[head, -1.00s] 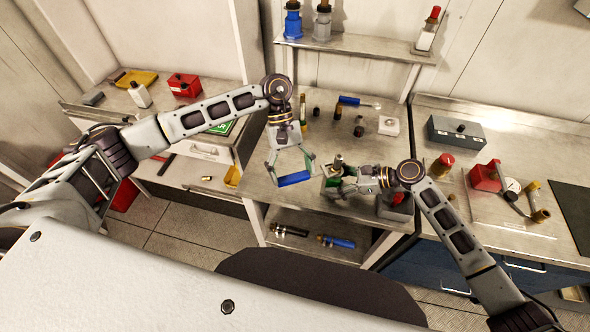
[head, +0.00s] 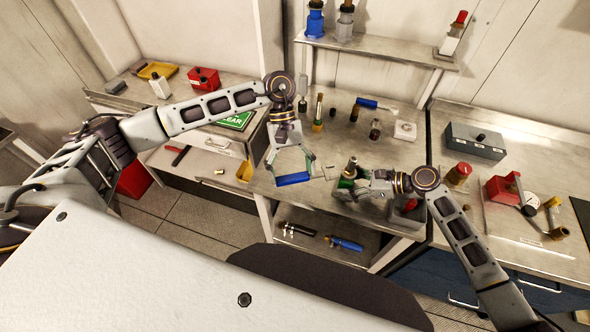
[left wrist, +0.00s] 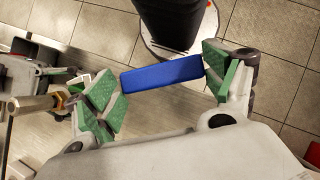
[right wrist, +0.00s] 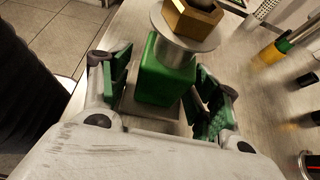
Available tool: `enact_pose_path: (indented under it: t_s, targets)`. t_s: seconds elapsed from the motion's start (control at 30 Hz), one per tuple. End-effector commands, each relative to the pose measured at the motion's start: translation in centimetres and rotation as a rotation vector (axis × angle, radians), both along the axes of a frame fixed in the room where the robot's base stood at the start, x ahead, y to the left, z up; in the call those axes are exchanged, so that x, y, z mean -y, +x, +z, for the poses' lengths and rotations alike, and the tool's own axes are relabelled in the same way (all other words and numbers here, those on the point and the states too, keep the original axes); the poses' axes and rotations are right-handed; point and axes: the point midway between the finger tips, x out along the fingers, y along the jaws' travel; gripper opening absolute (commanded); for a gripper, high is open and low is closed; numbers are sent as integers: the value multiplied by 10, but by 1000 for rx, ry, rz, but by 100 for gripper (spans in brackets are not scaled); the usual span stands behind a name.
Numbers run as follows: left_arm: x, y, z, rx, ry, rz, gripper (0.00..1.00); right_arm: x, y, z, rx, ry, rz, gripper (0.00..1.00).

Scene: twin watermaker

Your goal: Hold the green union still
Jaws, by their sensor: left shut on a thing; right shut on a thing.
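The green union (right wrist: 165,75) is a green block with a silver collar (right wrist: 182,35) and a brass hex nut (right wrist: 192,15) on top. It stands upright at the bench's front edge. My right gripper (right wrist: 160,90) is around it, with a green pad on each side. In the head view my right gripper (head: 352,184) comes to it from the right. My left gripper (head: 292,176) is shut on a blue bar-shaped handle (left wrist: 163,73), held across between its green pads. In the head view the blue handle (head: 293,179) is left of the union, apart from it.
Small fittings and a blue-handled tool (head: 366,103) lie on the bench behind the grippers. A white block (head: 405,131) is at the back right. A lower shelf (head: 315,246) holds two tools. A grey box (head: 475,140) stands on the right bench.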

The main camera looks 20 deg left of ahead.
Motion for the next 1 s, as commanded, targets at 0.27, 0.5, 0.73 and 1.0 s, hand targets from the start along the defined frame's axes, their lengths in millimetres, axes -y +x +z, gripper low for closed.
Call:
enact_pose_path:
  t_s: [0.27,0.5,0.73,1.0]
  targets:
    - [0,0,0,0,0,-1,37,0,-1,0,-2,0,1,67]
    - [0,0,0,0,0,-1,37,0,0,0,0,0,1,87]
    - [0,0,0,0,0,-1,37,0,0,0,0,0,0,87]
    - [0,0,0,0,0,-1,37,8,0,4,0,-1,-1,87]
